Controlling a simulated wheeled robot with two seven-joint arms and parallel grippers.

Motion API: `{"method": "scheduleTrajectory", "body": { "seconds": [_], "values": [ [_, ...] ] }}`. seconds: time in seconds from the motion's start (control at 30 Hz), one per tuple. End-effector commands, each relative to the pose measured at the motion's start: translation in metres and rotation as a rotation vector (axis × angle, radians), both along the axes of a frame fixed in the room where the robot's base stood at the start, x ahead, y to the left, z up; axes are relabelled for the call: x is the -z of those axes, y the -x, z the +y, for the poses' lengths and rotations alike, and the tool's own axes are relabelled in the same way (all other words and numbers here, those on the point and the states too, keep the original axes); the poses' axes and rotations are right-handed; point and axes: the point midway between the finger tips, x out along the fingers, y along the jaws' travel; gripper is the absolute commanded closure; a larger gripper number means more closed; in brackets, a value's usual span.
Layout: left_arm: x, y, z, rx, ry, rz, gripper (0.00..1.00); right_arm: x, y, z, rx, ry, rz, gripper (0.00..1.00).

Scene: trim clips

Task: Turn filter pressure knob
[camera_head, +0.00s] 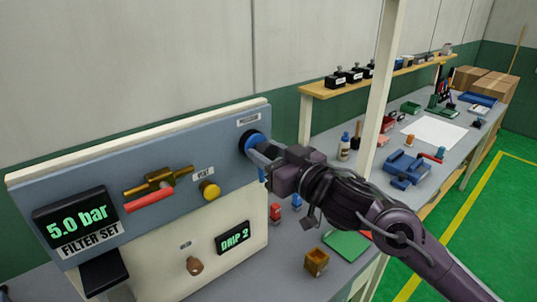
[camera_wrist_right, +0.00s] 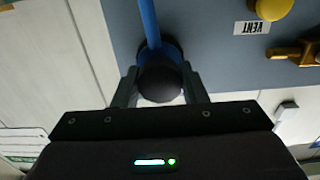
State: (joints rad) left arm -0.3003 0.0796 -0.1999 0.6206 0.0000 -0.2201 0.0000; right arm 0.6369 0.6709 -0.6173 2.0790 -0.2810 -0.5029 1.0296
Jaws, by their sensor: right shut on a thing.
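The filter pressure knob (camera_head: 254,141) is blue and round, at the upper right of the grey panel (camera_head: 225,160), under a small label. My right gripper (camera_head: 266,153) reaches it from the right and is shut on it, hiding part of it. In the right wrist view my fingers (camera_wrist_right: 160,90) stand either side of a dark round knob end (camera_wrist_right: 160,82). A blue line (camera_wrist_right: 149,22) runs from there. The display (camera_head: 78,219) reads "5.0 bar" and "FILTER SET". My left gripper is not in view.
A yellow VENT knob (camera_head: 210,190) and a brass valve with a red handle (camera_head: 150,201) sit left of the knob. A "DRIP 2" display (camera_head: 233,238) is below. A pale post (camera_head: 382,85) stands behind my right arm. The workbench (camera_head: 395,160) holds tools and small parts.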

Motion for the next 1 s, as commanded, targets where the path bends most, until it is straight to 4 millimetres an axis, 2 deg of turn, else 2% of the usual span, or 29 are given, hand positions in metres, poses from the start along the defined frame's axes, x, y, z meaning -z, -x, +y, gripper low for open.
{"method": "scheduleTrajectory", "body": {
  "seconds": [0.5, 1.0],
  "values": [
    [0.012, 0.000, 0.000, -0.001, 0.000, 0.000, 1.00, 0.001, 0.000, 0.000, 0.001, 0.256, -0.186, 0.84],
    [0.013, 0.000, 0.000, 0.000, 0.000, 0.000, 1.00, 0.000, 0.000, 0.000, 0.000, 0.303, -0.219, 0.84]
  ]
}}
